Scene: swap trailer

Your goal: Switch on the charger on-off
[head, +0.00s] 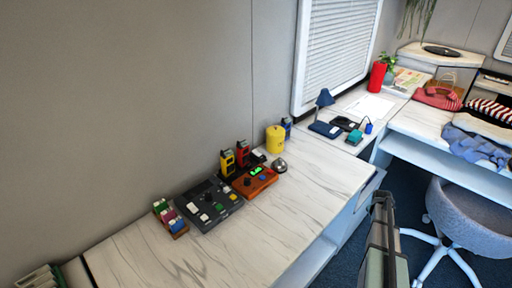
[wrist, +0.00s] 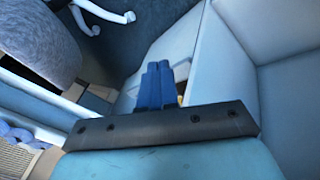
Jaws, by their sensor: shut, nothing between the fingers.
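A silver dome (head: 279,165), a yellow canister (head: 275,139) and a rack of coloured blocks (head: 170,218) stand near the boxes. A blue lamp (head: 324,98) is farther back. A grey chair (head: 470,216) stands at right. The counter's front is clear.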

